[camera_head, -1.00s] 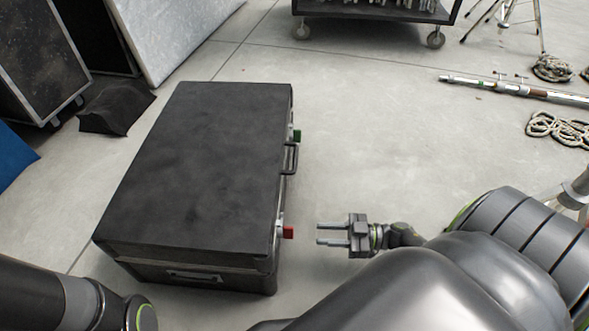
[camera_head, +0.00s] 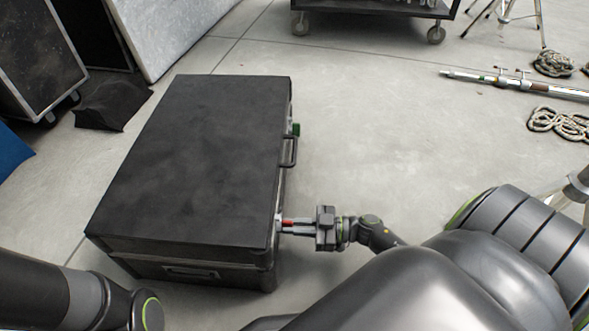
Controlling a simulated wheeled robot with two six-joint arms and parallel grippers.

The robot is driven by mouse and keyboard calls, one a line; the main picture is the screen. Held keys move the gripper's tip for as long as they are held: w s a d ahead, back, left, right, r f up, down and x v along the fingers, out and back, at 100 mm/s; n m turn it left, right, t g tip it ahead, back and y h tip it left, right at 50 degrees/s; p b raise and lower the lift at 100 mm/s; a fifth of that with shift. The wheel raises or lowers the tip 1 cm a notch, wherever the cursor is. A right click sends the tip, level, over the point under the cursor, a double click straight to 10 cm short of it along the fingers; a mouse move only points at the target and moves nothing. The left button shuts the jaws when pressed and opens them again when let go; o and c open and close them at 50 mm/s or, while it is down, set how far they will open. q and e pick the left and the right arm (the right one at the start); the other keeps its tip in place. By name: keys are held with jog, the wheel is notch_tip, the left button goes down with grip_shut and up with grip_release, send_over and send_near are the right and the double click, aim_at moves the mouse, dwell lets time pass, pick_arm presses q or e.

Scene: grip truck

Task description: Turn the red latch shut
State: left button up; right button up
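The black case (camera_head: 195,165) lies closed on the floor, its right side carrying the latches. The red latch (camera_head: 287,223) is on that side near the front corner, partly hidden by my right gripper. My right gripper (camera_head: 285,226) comes in from the right, its fingers drawn close together with the red latch between them. It looks shut on the latch. A green latch (camera_head: 296,129) sits farther back on the same side. My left gripper is out of view; only part of my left arm shows at the lower left.
A handle (camera_head: 290,152) sticks out from the case's right side between the latches. The floor (camera_head: 400,130) to the right of the case is clear. Coiled ropes (camera_head: 558,123), a metal pole (camera_head: 515,83) and a wheeled cart (camera_head: 375,12) lie farther off.

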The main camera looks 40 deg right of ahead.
grip_shut()
jog(key=n, duration=0.3)
jog(key=n+p, duration=0.1)
jog(key=n, duration=0.5)
jog(key=shift+s+a+f+p, duration=0.15)
jog(key=shift+s+p, duration=0.1)
jog(key=shift+p, duration=0.05)
jog(key=n, duration=0.5)
jog(key=shift+f+b, duration=0.15)
jog(key=shift+b, duration=0.25)
jog(key=shift+f+n+b, duration=0.1)
jog(key=shift+n+b, duration=0.3)
jog(key=shift+n, duration=1.4)
jog(key=shift+o, duration=2.3)
grip_release()
